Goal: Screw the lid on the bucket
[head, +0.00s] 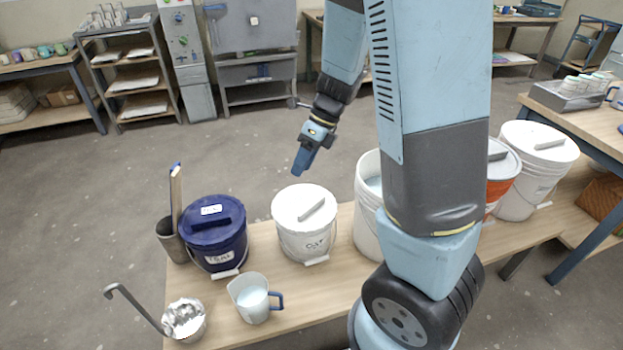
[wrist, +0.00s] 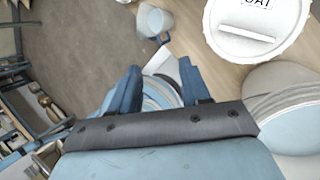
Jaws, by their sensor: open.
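A white bucket (head: 306,238) stands on the wooden bench, with a white lid (head: 304,203) lying on its top. The lid has a raised grey bar across it. I cannot tell whether it is screwed tight. A white lid with a bar and dark lettering also shows at the top right of the wrist view (wrist: 275,42). My gripper (head: 302,166) is above and behind the white bucket in the head view, pointing down, apart from the lid. In the wrist view its two fingers (wrist: 160,74) are spread and grip nothing.
A blue lidded bucket (head: 218,246) stands left of the white one. A jug (head: 251,299) and a ladle pot (head: 185,322) stand in front. An open white bucket (head: 367,206), partly hidden by my arm, stands right; an orange bucket (head: 499,186) and large white bucket (head: 534,175) stand beyond.

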